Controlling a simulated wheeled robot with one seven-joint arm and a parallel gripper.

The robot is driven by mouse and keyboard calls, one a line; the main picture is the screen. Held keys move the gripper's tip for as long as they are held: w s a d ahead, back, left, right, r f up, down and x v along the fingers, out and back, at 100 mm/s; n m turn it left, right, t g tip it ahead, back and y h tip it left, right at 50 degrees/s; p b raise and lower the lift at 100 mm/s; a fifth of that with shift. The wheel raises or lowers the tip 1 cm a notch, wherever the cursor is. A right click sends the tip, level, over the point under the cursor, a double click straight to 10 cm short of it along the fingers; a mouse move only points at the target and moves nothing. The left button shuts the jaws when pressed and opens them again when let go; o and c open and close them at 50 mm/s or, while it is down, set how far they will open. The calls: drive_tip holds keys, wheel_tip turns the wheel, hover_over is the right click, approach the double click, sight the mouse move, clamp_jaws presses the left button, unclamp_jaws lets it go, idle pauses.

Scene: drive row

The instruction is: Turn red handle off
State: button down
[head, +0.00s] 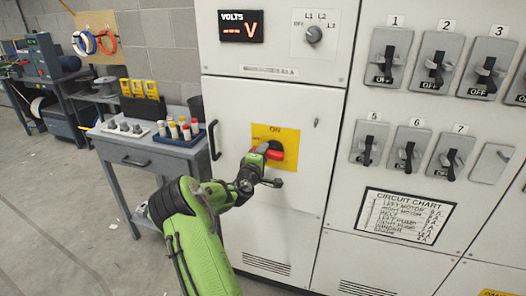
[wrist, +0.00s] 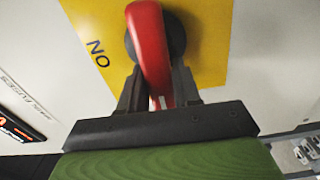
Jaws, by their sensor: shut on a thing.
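The red handle (head: 274,154) sits on a round black hub in the middle of a yellow plate (head: 290,133) on the white cabinet door. The plate has ON printed at its top. My green arm reaches up to it, and my gripper (head: 264,153) is shut on the handle, partly hiding it. In the wrist view the red handle (wrist: 148,40) runs from the dark hub down between the two black fingers of my gripper (wrist: 160,85). The lettering on the yellow plate (wrist: 205,45) shows sideways there.
A voltmeter display (head: 241,26) and a selector knob (head: 314,34) are above the door. The door's black pull (head: 211,140) is left of the plate. Numbered breaker switches (head: 389,57) are to the right. A grey workbench (head: 165,152) with small parts stands at the left.

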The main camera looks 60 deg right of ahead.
drive_tip(key=shift+s+d+f+n, duration=0.1)
drive_tip(key=shift+s+f+n, duration=0.1)
drive_tip(key=shift+s+n, duration=0.15)
idle(0.3)
drive_tip(key=c, duration=0.9)
unclamp_jaws()
drive_tip(key=shift+w+r, duration=0.1)
drive_tip(key=shift+a, duration=0.4)
drive_tip(key=a, duration=0.5)
drive_tip(key=s+a, duration=0.1)
drive_tip(key=a, duration=0.3)
drive_tip(key=s+a+b, duration=0.1)
drive_tip(key=a, duration=0.4)
drive_tip(key=shift+s+a, duration=0.25)
drive_tip(key=shift+a, duration=0.1)
